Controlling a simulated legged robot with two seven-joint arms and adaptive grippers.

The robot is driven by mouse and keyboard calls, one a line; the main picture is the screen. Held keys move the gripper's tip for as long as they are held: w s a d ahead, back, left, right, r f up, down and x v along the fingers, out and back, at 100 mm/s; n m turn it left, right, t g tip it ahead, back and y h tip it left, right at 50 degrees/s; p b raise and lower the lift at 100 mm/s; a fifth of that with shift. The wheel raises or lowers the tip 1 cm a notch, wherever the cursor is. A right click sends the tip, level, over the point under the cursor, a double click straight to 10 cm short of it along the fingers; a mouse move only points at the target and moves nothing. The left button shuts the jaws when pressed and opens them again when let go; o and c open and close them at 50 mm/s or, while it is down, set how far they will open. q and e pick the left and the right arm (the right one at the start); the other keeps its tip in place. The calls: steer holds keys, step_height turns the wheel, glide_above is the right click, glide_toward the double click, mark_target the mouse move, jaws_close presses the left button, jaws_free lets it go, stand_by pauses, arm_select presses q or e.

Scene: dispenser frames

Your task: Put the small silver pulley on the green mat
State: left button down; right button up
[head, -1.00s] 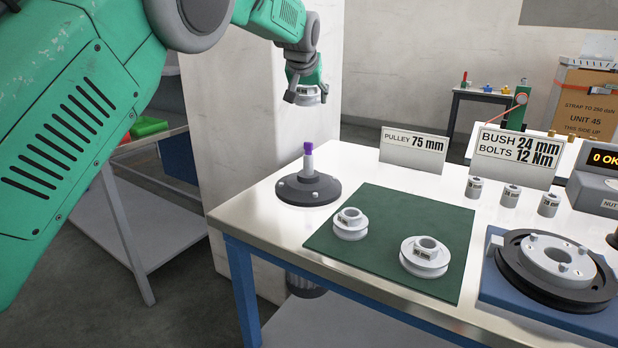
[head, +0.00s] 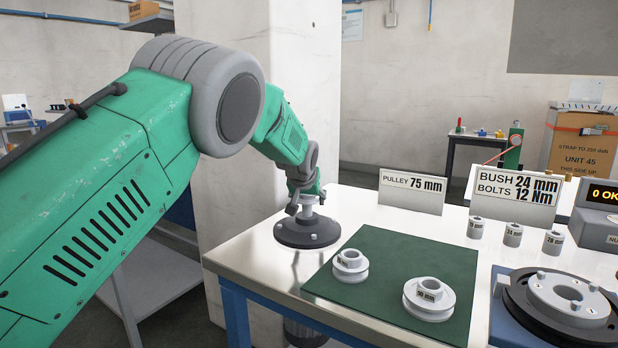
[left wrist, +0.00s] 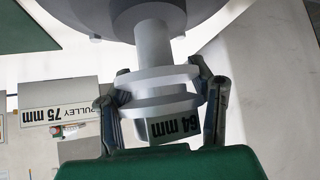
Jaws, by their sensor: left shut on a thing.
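My left gripper (head: 307,202) is shut on a silver-grey pulley marked 64 mm, seen clearly between the fingers in the left wrist view (left wrist: 160,92). The gripper is directly over the dark round base (head: 307,232), with the pulley in line with its upright post (left wrist: 153,45). The pulley appears to be around the post; the purple tip is hidden. The green mat (head: 385,258) lies to the right of the base. On it stand a smaller light-grey pulley (head: 350,264) and a larger one (head: 430,298). My right gripper is not in view.
Behind the mat stands the PULLEY 75 mm sign (head: 412,191). The bush and bolts sign (head: 515,195) and several small bushes (head: 513,235) are farther right. A blue fixture with a dark wheel (head: 560,305) is right of the mat. The mat's middle and back are clear.

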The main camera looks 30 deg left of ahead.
arm_select(q)
steer(key=shift+a+f, duration=0.1)
steer(key=shift+f, duration=0.7)
steer(key=c, duration=0.9)
jaws_free()
steer(key=shift+o, duration=1)
steer(key=shift+w, duration=0.15)
